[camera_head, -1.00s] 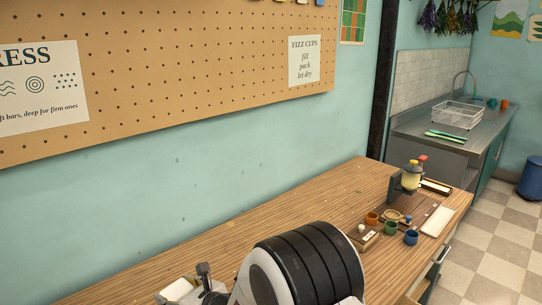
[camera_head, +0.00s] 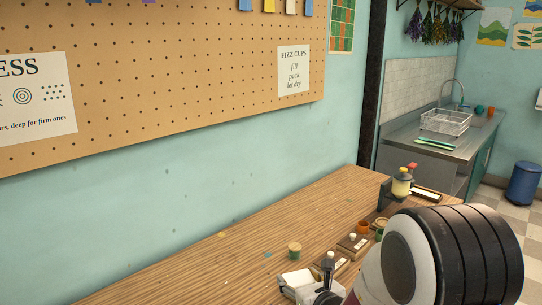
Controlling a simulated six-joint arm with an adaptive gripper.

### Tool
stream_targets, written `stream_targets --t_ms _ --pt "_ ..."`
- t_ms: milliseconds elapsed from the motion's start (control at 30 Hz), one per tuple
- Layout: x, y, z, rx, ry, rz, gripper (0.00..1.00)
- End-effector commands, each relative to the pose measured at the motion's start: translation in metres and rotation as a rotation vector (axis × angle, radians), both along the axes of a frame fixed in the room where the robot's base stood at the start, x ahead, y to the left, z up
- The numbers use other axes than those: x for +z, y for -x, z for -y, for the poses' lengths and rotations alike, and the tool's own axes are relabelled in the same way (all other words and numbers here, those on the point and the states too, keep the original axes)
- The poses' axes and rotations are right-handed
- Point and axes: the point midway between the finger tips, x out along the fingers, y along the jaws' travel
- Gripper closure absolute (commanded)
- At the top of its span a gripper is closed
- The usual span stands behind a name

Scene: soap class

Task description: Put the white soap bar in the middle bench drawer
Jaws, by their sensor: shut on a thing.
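My gripper (camera_head: 312,284) is low in the head view, above or near the wooden bench. It is shut on the white soap bar (camera_head: 293,279), which shows as a pale block at its left side. The fingertips are small and partly hidden, so the exact grip is unclear. My own arm covers the bench's front right. No bench drawer shows now.
The wooden bench (camera_head: 225,262) has clear room at left. A small round pot (camera_head: 294,250) stands behind my gripper. An orange cup (camera_head: 363,227), a wooden block (camera_head: 354,244) and a yellow bottle (camera_head: 402,184) stand to the right. A pegboard (camera_head: 190,75) hangs behind.

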Motion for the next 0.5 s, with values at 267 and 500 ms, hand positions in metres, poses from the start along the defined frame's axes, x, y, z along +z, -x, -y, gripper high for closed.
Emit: stream_targets --t_ms 267,500 --pt "0.019 0.007 0.082 -0.14 -0.002 0.002 0.72" --pt "0.039 0.008 0.142 -0.248 0.0 0.004 0.72"
